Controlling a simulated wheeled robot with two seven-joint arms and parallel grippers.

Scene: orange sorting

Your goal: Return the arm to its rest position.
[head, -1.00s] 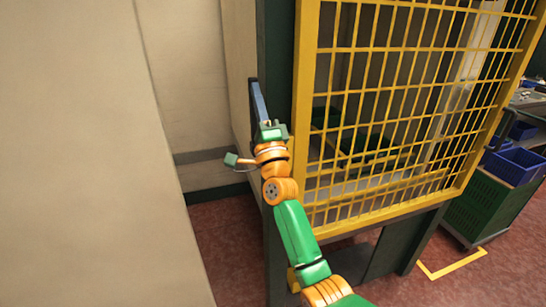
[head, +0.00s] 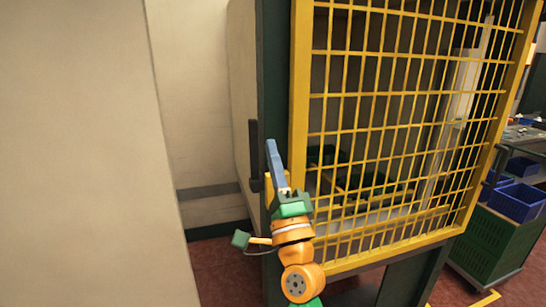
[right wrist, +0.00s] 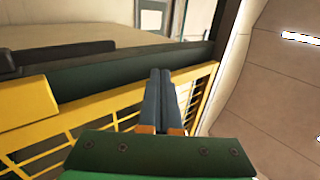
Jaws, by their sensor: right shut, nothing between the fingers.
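My right arm, orange and green, reaches up from the bottom middle of the head view. Its gripper (head: 270,144) points up in front of the left post of a yellow mesh cage door (head: 299,75). The blue-grey fingers are together and empty. A dark upright handle (head: 253,150) is just left of the fingers in the picture; I cannot tell the gap in depth. In the right wrist view the two fingers (right wrist: 160,75) lie side by side, shut, with the yellow mesh below and beyond them. My left gripper is not in view.
A plain beige wall (head: 80,150) fills the left of the head view. Dark green crates are behind the mesh. A cart with blue bins (head: 517,200) stands at the right. Red floor shows at the lower left of the cage.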

